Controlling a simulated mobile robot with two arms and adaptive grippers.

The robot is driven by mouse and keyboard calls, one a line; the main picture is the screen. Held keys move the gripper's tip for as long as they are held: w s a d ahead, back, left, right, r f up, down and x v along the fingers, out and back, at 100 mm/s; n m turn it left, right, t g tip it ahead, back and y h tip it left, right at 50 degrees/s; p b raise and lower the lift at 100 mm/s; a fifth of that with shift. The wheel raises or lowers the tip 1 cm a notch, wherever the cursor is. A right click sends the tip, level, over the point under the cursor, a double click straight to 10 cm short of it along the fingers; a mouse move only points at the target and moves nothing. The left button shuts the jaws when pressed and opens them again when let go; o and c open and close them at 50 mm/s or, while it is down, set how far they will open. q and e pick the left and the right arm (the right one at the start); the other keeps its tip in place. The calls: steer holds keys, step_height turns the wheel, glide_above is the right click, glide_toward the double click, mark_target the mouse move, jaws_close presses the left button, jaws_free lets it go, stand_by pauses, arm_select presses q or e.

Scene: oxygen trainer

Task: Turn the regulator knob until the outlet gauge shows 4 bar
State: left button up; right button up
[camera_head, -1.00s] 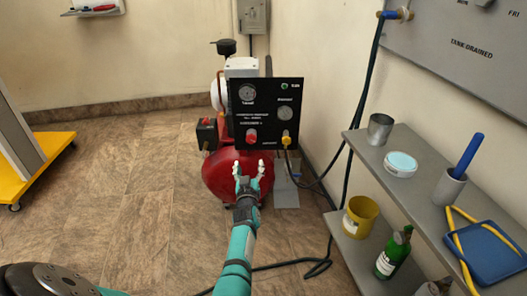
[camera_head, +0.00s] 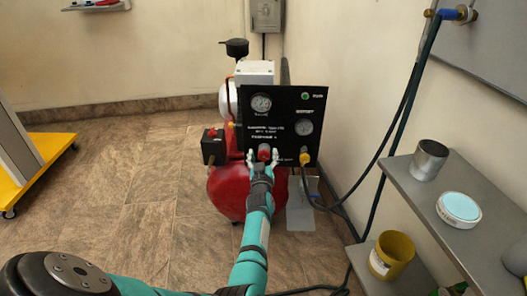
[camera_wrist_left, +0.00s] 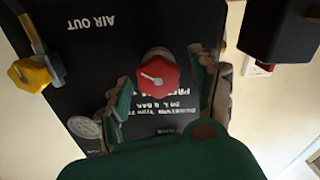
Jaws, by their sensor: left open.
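The red regulator knob (camera_head: 264,151) is on the lower part of the black panel (camera_head: 284,96) of a red compressor. My left gripper (camera_head: 264,158) is open at the panel, one finger on each side of the knob. In the left wrist view the knob (camera_wrist_left: 158,76) sits between the open fingers (camera_wrist_left: 165,92), with a gap visible beside it. A gauge (camera_head: 304,127) at the panel's right, likely the outlet gauge, also shows partly in the wrist view (camera_wrist_left: 84,127); its reading is too small to tell. Another gauge (camera_head: 261,104) is at upper left. My right gripper is not in view.
A yellow fitting (camera_head: 305,158) with a dark hose is right of the knob. A black box (camera_head: 213,147) sticks out at the compressor's left. A grey shelf (camera_head: 407,197) with cans stands at right. The floor at left is clear up to a yellow cart (camera_head: 45,150).

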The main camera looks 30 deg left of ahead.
arm_select(q)
steer(key=shift+w+a, duration=0.1)
steer(key=shift+w, duration=0.1)
steer(key=shift+r, duration=0.1)
steer(key=shift+c, duration=0.9)
steer(key=c, duration=1)
steer(key=shift+r+m+p, duration=0.1)
steer(key=shift+m+p, duration=0.4)
steer(key=shift+m, duration=0.1)
steer(key=o, duration=1.2)
